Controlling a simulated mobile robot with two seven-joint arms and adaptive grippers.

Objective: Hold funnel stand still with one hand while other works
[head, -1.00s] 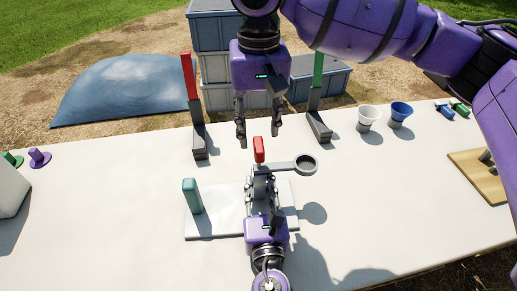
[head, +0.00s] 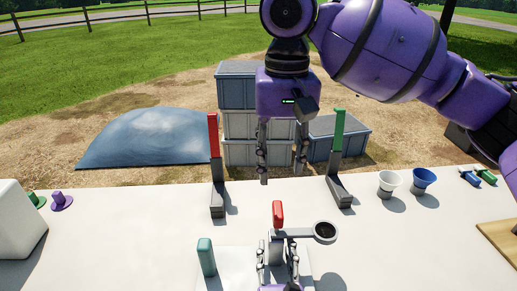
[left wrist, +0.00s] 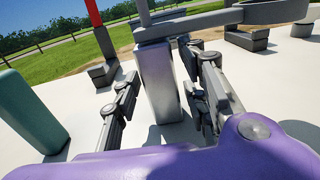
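The funnel stand has a grey post (left wrist: 157,85), a red top (head: 278,213) and a side arm ending in a ring (head: 325,232). It stands upright on a pale base plate (head: 232,272). My left gripper (head: 278,262) is low at the front, with its fingers on either side of the post. In the left wrist view the fingers look parted, with a gap at the left finger; contact on the right is unclear. My right gripper (head: 281,176) is open and empty, above and behind the stand. No funnel sits visibly in the ring.
A teal block (head: 206,257) stands left of the stand. Red (head: 213,135) and green (head: 338,130) uprights stand on dark feet behind. White (head: 389,181) and blue (head: 424,178) funnels are at right. A white box (head: 18,222) is far left. The table between is mostly clear.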

